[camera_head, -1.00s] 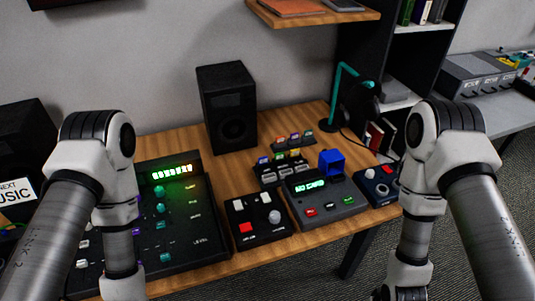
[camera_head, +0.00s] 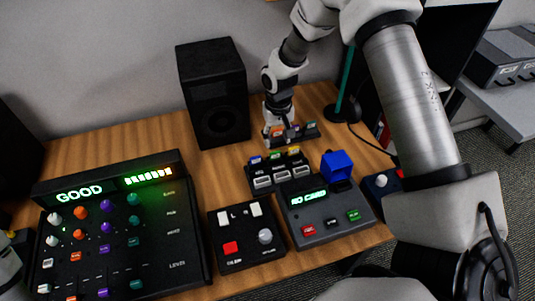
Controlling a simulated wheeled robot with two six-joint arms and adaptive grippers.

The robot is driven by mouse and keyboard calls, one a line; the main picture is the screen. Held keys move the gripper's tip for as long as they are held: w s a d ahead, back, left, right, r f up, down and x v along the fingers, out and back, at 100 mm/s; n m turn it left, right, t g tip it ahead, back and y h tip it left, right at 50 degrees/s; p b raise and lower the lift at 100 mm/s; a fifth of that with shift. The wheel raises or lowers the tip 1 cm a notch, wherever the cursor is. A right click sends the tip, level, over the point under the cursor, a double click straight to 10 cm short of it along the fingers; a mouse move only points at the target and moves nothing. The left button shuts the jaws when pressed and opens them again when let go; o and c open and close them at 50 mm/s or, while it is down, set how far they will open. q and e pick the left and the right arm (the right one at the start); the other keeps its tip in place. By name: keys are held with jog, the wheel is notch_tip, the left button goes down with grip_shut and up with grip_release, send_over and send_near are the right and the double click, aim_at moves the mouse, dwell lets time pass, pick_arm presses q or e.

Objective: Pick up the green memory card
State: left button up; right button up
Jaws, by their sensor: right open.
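Small coloured memory cards stand in two dark racks at the back of the wooden desk. In the front rack (camera_head: 280,173), a green-looking card (camera_head: 275,155) stands between a blue one and a yellow one. The rear rack (camera_head: 300,134) also holds small cards, one greenish at its right end (camera_head: 310,125); their colours are hard to tell. My right gripper (camera_head: 277,139) points down at the left part of the rear rack, open, with no card visibly held. It partly hides that rack. My left gripper is out of view; only a bit of my left arm shows at the lower left edge.
A card reader (camera_head: 325,215) showing "NO CARD" has a blue block (camera_head: 336,165) behind it. A button box (camera_head: 245,235) and a mixer (camera_head: 120,230) reading "GOOD" fill the left and front. A black speaker (camera_head: 213,95) stands left of my right gripper.

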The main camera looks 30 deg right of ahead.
aim_at(275, 152)
jog(key=f, duration=0.1)
jog(key=f+p, duration=0.1)
jog(key=shift+s+a+f, duration=0.25)
jog(key=shift+a+f, duration=0.05)
jog(key=f, duration=0.1)
jog(key=w+f, duration=0.1)
jog(key=f, duration=0.1)
jog(key=shift+a, duration=0.1)
jog(key=shift+f, duration=0.2)
jog(key=shift+s+d+r, duration=0.1)
jog(key=shift+d, duration=0.1)
jog(key=shift+s+r, duration=0.1)
jog(key=shift+s, duration=0.05)
jog(key=shift+c, duration=1.3)
jog(key=c, duration=0.4)
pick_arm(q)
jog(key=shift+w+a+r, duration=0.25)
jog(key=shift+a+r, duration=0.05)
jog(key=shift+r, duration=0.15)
pick_arm(e)
jog(key=shift+o, duration=0.3)
